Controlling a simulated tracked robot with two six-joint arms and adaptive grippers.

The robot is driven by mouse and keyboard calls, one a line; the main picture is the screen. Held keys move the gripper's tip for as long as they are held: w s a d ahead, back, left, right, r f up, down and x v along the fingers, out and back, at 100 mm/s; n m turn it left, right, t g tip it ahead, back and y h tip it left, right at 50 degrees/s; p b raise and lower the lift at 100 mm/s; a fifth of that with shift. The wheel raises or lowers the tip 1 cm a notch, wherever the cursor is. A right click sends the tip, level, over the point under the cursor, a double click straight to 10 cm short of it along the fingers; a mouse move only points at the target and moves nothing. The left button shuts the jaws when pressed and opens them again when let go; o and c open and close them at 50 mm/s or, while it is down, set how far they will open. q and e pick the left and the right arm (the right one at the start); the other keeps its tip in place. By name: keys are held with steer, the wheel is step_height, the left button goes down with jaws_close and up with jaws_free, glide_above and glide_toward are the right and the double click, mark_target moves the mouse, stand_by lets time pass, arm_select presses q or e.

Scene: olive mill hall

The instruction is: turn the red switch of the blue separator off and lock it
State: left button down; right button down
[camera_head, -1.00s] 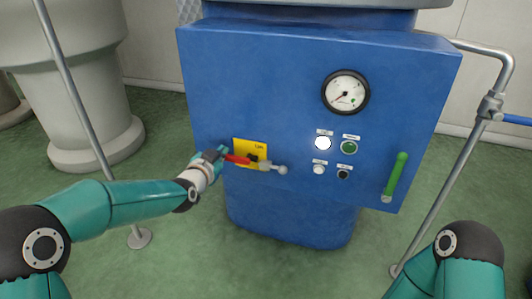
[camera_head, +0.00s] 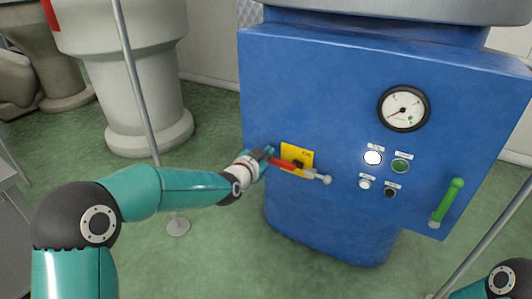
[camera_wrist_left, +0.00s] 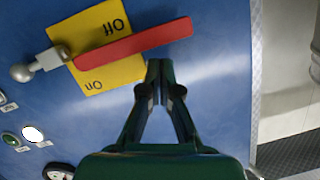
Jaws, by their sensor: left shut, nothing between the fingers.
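The red switch handle (camera_head: 283,164) lies across a yellow plate (camera_head: 297,149) on the front of the blue separator (camera_head: 320,90). In the left wrist view, the red handle (camera_wrist_left: 135,43) lies slantwise between the words Off and On on the yellow plate (camera_wrist_left: 112,76). A grey lever with a ball end (camera_head: 325,180) sticks out on the plate's right in the head view. My left gripper (camera_head: 269,152) is shut and empty at the handle's free end; in the wrist view its tips (camera_wrist_left: 159,66) are just beside the handle's edge. My right gripper is out of view.
The separator panel also carries a gauge (camera_head: 404,108), a white lamp (camera_head: 373,158), a green button (camera_head: 400,166), small knobs and a green handle (camera_head: 447,203). A thin post (camera_head: 139,80) stands left, before a pale vessel (camera_head: 145,75). Green floor is open below my left arm.

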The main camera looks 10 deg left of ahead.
arm_select(q)
step_height(320, 180, up, 3)
steer(key=shift+d+p, duration=0.1)
steer(key=shift+p, duration=0.4)
steer(key=a+p+v, duration=0.1)
steer(key=v, duration=0.9)
steer(key=shift+w+d, duration=0.1)
